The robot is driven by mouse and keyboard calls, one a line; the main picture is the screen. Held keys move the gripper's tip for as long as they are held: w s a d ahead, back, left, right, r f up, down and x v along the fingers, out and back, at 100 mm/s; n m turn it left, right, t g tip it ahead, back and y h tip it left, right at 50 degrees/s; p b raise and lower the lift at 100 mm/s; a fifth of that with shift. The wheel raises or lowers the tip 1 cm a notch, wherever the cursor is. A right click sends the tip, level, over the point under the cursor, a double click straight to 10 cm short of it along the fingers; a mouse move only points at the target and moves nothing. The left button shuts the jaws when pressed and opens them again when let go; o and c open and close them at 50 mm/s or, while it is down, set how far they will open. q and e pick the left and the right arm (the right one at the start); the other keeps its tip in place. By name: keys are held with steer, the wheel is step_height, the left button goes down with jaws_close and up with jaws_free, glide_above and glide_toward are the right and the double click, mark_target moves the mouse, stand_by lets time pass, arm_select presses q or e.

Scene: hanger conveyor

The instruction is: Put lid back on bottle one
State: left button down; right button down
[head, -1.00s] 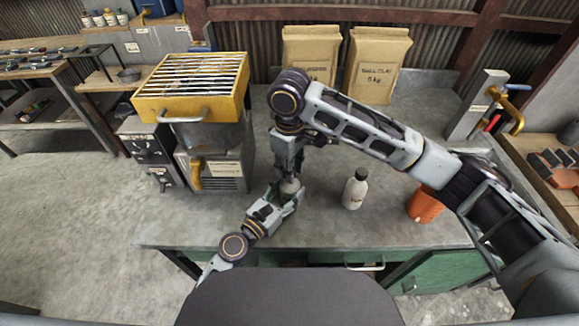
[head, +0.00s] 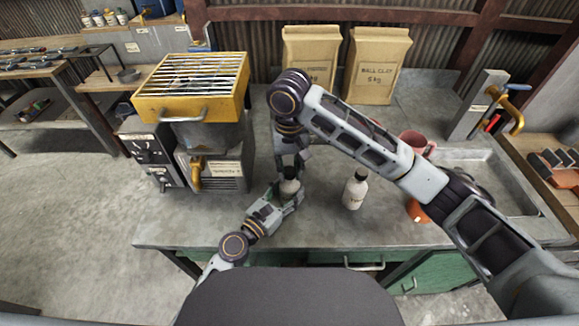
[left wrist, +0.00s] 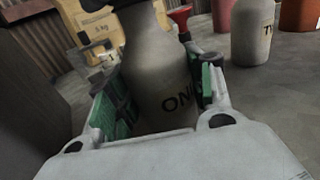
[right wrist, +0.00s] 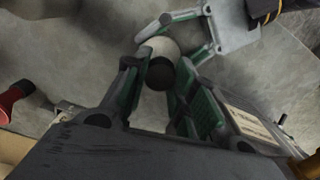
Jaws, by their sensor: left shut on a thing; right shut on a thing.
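Bottle one (head: 289,188) is a pale bottle standing upright on the grey bench; the left wrist view shows its label "ONE" (left wrist: 172,95). My left gripper (head: 287,198) is shut around its body. The black lid (head: 290,173) is at the bottle's top, and it also shows in the right wrist view (right wrist: 160,74). My right gripper (right wrist: 158,68) is shut on the lid from above, one finger on each side. I cannot tell whether the lid is fully seated, since the neck is hidden.
Bottle two (head: 354,192), black-capped, stands to the right. An orange cup (head: 418,211) and a red mug (head: 417,141) are partly behind my right arm. A red funnel (right wrist: 10,98) is near the bottle. A yellow-topped kiln (head: 190,100) stands left; clay bags (head: 376,65) are behind.

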steer(key=c, duration=1.2)
jaws_free()
steer(key=shift+o, duration=0.2)
steer(key=shift+r, duration=0.1)
steer(key=shift+r, duration=2.15)
steer(key=shift+r, duration=0.1)
steer(key=shift+c, duration=0.2)
